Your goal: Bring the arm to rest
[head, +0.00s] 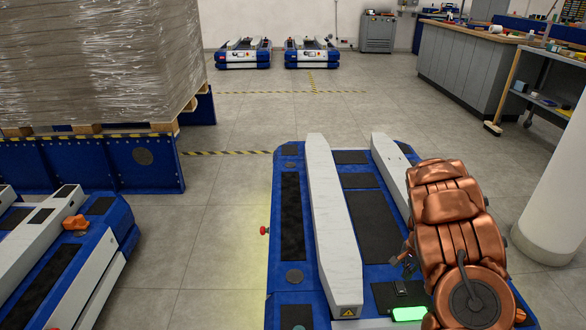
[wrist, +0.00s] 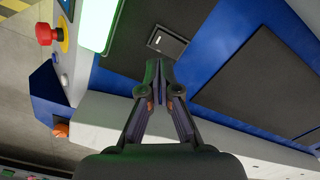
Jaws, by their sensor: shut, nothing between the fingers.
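My gripper (wrist: 159,88) is shut and empty in the wrist view, its two fingers meeting at the tips. It hangs over the blue lift cart, close to a black switch plate (wrist: 168,42) and a lit green-white panel (wrist: 101,22). In the head view my copper-coloured arm is folded over the right side of the blue lift cart (head: 282,258). The gripper's fingers are mostly hidden there behind the arm. The lit green panel also shows in the head view (head: 409,314), just left of the arm.
A red stop button (wrist: 48,34) sits beside the lit panel. A second cart (head: 62,268) with an orange object (head: 75,223) stands at left. A wrapped pallet load (head: 95,65) is behind it. A white pillar (head: 553,190) stands at right. The floor between the carts is clear.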

